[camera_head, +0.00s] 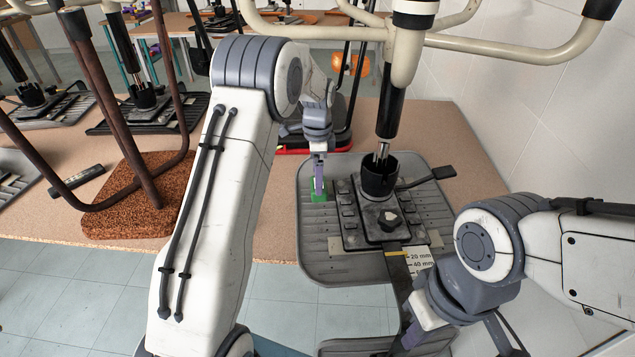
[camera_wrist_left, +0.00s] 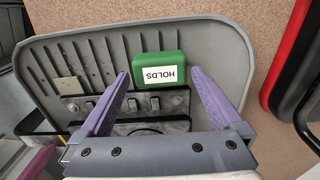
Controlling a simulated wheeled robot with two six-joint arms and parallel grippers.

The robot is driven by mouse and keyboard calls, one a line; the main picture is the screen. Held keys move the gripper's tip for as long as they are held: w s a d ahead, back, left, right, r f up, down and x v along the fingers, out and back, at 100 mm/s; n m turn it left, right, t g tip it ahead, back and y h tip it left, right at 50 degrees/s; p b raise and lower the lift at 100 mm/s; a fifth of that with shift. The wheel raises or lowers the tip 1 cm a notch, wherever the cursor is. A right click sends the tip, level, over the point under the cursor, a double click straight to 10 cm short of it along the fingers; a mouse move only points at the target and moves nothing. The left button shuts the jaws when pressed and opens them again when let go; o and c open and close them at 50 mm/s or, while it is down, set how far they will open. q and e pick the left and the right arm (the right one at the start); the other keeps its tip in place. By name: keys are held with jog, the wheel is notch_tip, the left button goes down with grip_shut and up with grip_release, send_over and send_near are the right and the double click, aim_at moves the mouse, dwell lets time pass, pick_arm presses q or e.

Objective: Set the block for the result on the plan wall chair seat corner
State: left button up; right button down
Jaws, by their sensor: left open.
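My left gripper (camera_head: 318,180) is open above the block. In the left wrist view its purple fingers (camera_wrist_left: 159,78) stand either side of the block, with small gaps. My right gripper (camera_head: 412,322) is at the seat's near right, by a dark strip with a millimetre scale (camera_head: 420,262); its grip is unclear.
A chair column (camera_head: 390,120) rises from the mechanism, with pale tubular legs above it. A lever (camera_head: 427,177) sticks out to the right. A white wall (camera_head: 560,130) closes the right side. A brown cushioned chair part (camera_head: 135,200) and other stripped chairs stand at left.

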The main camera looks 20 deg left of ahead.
pick_arm(q)
notch_tip(320, 180, up, 4)
jog(key=shift+r, duration=0.25)
dwell(0.4)
jog(key=s+d+f+n+t, duration=0.1)
jog(key=s+d+n, duration=0.1)
jog(key=s+n, duration=0.75)
jog(key=s+d+n+t, duration=0.2)
jog(key=s+d+n, duration=0.15)
jog(key=s, duration=1.05)
jog(key=s+d+r+m+g+h+p, duration=0.1)
jog(key=s+d+r+m+g+p, duration=0.2)
jog(key=s+d+r+m+p, duration=0.4)
jog(key=s+d+r, duration=0.5)
jog(key=s, duration=0.1)
jog(key=shift+d, duration=0.15)
jog(key=shift+s, duration=0.1)
